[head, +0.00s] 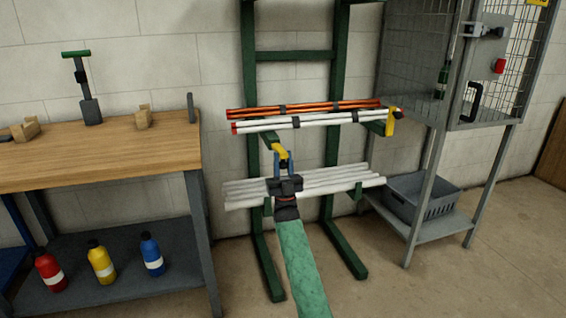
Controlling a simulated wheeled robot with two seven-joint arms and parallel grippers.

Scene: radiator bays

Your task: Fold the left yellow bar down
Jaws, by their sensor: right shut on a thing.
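The left yellow bar (278,151) sits at the left arm of the green rack, just below the white and red tubes. It is tilted, running down to the right. My right gripper (284,161) is shut on its lower end, with the fingers either side of it. The gripper hides part of the bar. My left gripper is not in view.
White tubes (340,178) lie on the lower rack arms, behind my right gripper. Orange tubes (330,107) and white tubes (310,121) lie on the upper arms. A wooden bench (100,165) stands left. A wire cage (415,60) stands right, with a grey crate (420,203) below.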

